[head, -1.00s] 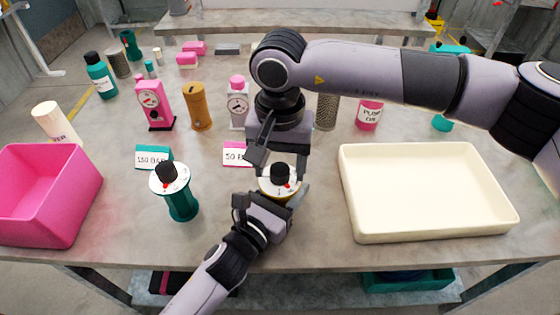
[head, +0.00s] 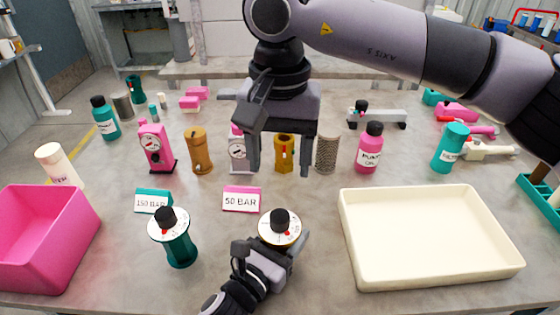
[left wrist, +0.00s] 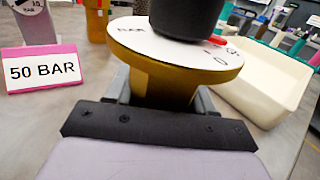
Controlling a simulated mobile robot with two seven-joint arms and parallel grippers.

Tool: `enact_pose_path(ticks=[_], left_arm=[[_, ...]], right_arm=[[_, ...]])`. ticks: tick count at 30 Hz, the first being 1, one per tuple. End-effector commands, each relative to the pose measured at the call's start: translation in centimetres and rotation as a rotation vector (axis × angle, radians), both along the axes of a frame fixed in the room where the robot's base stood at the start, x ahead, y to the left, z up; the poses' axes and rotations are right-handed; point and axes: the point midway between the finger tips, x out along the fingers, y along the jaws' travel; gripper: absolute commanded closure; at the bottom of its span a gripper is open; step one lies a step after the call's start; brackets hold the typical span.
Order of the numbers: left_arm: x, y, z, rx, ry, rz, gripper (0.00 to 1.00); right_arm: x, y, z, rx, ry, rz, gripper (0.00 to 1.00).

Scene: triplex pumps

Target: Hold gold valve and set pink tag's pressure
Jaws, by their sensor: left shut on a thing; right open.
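The gold valve (head: 296,240) stands upright at the table's front, with a white dial, black knob and red pointer on top. My left gripper (head: 277,252) is shut around its body; the left wrist view shows the gold body (left wrist: 165,85) between the fingers. There the red pointer (left wrist: 217,40) lies towards the right of the dial; the scale reading is not clear. The pink tag (head: 241,200) reads 50 BAR and stands behind and left of the valve; it also shows in the left wrist view (left wrist: 40,70). My right gripper (head: 290,170) is open, empty and raised behind the valve.
A teal valve (head: 180,248) stands left, with a teal 150 BAR tag (head: 153,201) behind it. A pink bin (head: 45,245) is far left and a cream tray (head: 430,240) is right. Pumps, bottles and canisters line the back.

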Motion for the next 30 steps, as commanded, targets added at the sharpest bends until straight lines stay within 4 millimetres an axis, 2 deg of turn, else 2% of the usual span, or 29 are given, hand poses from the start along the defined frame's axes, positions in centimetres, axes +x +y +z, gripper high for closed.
enact_pose_path(ticks=[6,7,9,20,30], left_arm=[[0.0,0.0,-0.1,0.002,0.001,0.001,0.93],[0.0,0.0,-0.1,0.002,0.001,0.001,0.37],[0.0,0.0,-0.1,0.002,0.001,0.001,0.17],[-0.3,0.2,-0.1,0.001,0.002,0.0,0.17],[-4.3,2.8,-0.1,0.002,0.003,0.0,0.17]], right_arm=[[0.0,0.0,0.0,0.0,0.0,0.0,0.37],[0.0,0.0,0.0,0.0,-0.001,0.0,0.37],[0.0,0.0,0.0,0.0,-0.001,0.0,0.37],[0.0,0.0,-0.1,0.0,-0.001,0.0,0.37],[0.0,0.0,-0.1,0.0,-0.001,0.0,0.37]])
